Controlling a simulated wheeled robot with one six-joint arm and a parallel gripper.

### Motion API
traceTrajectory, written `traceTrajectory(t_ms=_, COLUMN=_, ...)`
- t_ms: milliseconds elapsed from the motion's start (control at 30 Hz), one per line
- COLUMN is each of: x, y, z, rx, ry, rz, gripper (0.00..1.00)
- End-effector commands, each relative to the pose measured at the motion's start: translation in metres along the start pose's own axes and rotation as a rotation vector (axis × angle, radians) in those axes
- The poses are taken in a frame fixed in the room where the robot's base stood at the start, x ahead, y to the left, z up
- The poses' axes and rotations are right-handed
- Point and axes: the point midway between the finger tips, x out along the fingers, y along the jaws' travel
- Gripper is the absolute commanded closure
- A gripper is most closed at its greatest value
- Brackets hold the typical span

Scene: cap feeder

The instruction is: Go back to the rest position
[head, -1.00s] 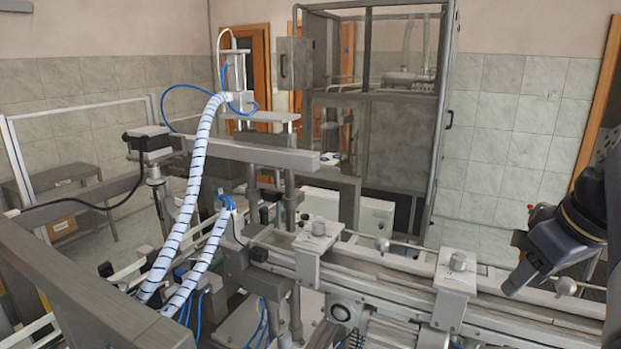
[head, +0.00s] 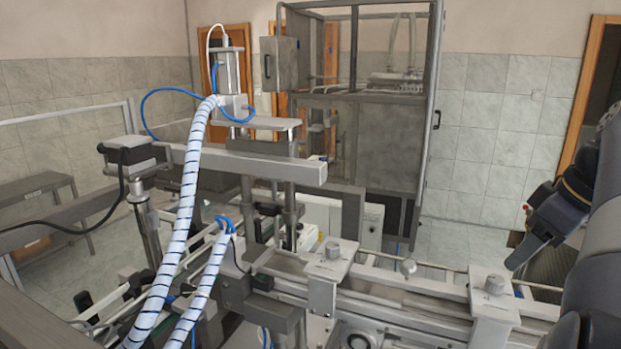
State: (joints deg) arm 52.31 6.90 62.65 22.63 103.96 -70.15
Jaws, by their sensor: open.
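My gripper (head: 527,252) shows at the right side of the head view, at the end of my dark arm. It points down and to the left. It hangs near the right end of the conveyor rail (head: 420,290), apart from it as far as I can see. I see nothing held in it. My arm fills the right edge of the view.
The feeder machine with a conveyor and clamp blocks (head: 493,287) fills the front and middle. White spiral-wrapped hoses (head: 187,195) rise at the left. A grey metal cabinet (head: 385,150) stands behind. Tiled floor (head: 450,240) is clear between cabinet and arm.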

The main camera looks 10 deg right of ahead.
Motion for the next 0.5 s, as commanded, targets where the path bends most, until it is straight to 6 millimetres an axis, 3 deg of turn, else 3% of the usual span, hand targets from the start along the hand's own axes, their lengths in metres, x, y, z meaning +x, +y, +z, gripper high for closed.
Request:
traceTrajectory(t_ms=367, x=0.065, y=-0.002, z=-0.001, rx=0.020, ry=-0.002, rz=0.005, gripper=0.52)
traceTrajectory(t_ms=500, x=0.068, y=-0.002, z=0.000, rx=0.116, ry=0.000, rz=0.051, gripper=0.52)
